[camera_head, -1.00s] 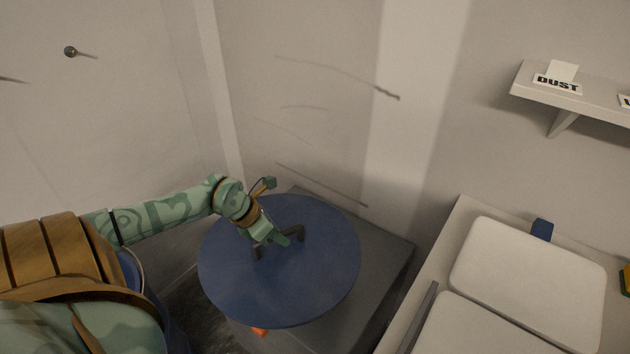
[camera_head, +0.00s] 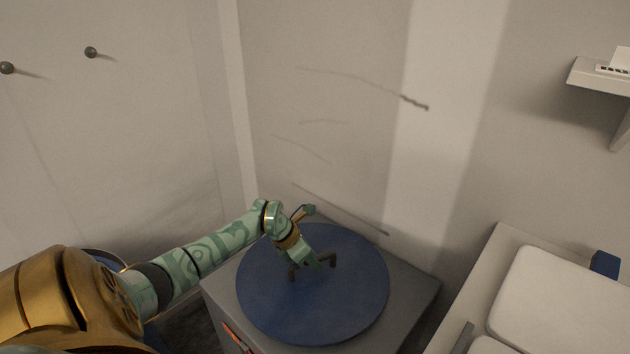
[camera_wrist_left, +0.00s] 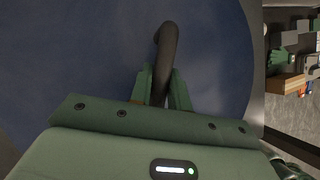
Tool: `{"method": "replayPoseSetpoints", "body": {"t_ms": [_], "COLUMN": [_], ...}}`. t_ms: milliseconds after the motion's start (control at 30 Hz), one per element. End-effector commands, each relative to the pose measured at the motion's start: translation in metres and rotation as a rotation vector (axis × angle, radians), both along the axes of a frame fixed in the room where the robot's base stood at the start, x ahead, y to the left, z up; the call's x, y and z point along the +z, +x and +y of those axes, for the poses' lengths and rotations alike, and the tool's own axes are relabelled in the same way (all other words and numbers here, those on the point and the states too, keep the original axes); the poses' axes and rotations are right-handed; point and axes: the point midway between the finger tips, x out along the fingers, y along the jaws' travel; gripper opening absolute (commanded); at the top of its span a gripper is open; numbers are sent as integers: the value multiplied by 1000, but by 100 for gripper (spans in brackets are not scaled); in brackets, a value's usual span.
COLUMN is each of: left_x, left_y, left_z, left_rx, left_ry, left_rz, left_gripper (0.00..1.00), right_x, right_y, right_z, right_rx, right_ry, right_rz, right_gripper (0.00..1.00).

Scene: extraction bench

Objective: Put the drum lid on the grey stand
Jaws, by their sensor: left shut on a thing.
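The drum lid (camera_head: 345,300) is a round blue disc with a dark bar handle (camera_head: 331,261). It lies over the top of the grey stand (camera_head: 413,293), whose grey top shows around it at the left and right. From the head view I cannot tell whether the lid touches the stand. My left gripper (camera_head: 310,260) is shut on the handle at the lid's middle. In the left wrist view the dark handle (camera_wrist_left: 166,50) runs between the fingers, with the blue lid (camera_wrist_left: 80,60) filling the background. My right gripper is not in view.
A bench with white pads (camera_head: 560,300) stands to the right of the stand, with a blue block (camera_head: 605,264) behind. A wall shelf (camera_head: 600,77) is at the upper right. Scuffed walls close off the back and left.

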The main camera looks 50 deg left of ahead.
Motion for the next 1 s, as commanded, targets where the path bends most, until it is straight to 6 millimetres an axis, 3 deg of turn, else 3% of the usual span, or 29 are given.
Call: {"method": "replayPoseSetpoints", "body": {"t_ms": [200, 233, 300, 667, 1000], "left_x": [0, -2, -2, 6, 72], "left_y": [1, 0, 0, -3, -37], "left_z": [1, 1, 1, 3, 22], "left_rx": [1, 1, 0, 1, 0], "left_ry": [3, 3, 2, 4, 6], "left_rz": [-5, -1, -1, -3, -4], "left_gripper": [0, 23, 40, 40, 40], "right_x": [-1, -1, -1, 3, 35], "right_y": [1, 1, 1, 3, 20], "right_z": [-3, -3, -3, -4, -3], "right_rx": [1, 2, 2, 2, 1], "right_ry": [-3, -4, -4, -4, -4], "right_rz": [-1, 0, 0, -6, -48], "right_gripper": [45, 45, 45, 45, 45]}}
